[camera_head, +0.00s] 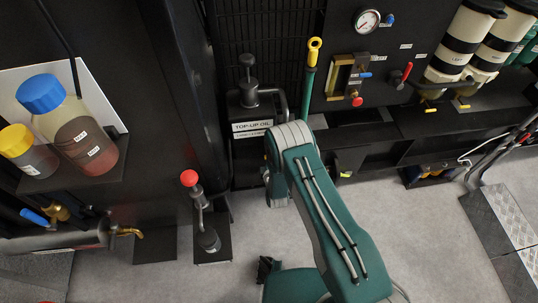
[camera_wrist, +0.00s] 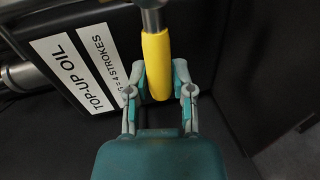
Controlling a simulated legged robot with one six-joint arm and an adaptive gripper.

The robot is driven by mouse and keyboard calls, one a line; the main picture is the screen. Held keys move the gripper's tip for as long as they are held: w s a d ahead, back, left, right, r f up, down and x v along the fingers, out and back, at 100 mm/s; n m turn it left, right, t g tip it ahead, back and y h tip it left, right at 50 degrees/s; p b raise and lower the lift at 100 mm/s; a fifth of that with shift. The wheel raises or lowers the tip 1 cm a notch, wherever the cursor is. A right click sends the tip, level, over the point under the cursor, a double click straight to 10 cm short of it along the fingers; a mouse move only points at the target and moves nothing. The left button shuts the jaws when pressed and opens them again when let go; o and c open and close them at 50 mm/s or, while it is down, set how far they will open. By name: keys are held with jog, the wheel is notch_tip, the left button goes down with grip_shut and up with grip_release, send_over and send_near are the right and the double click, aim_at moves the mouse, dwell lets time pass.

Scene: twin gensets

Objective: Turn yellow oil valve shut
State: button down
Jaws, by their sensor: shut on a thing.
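In the wrist view, a yellow-sleeved handle (camera_wrist: 156,62) on a metal stem stands between the two fingers of my gripper (camera_wrist: 159,92). The fingers are shut on the yellow sleeve, one on each side, and its end reaches down between them. It is beside the white TOP-UP OIL label (camera_wrist: 75,78). In the head view my arm hides the gripper and this handle, below the TOP-UP OIL box (camera_head: 245,115). Whether the valve is open or shut cannot be told.
A red-knobbed lever (camera_head: 189,178) stands on a floor plate at left. A yellow-topped dipstick (camera_head: 314,48) rises behind my arm. A gauge (camera_head: 367,20) and a red lever (camera_head: 406,73) are on the back panel. Bottles (camera_head: 80,140) sit on the left shelf.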

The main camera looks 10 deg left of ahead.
jog(key=shift+a+f+n, duration=0.2)
jog(key=shift+n, duration=0.2)
jog(key=shift+f, duration=0.1)
jog(key=shift+c, duration=2.3)
grip_release()
jog(key=shift+a, duration=0.1)
jog(key=shift+s+d, duration=0.25)
jog(key=v, duration=1.1)
jog(key=shift+s+a, duration=0.15)
jog(key=shift+s, duration=0.1)
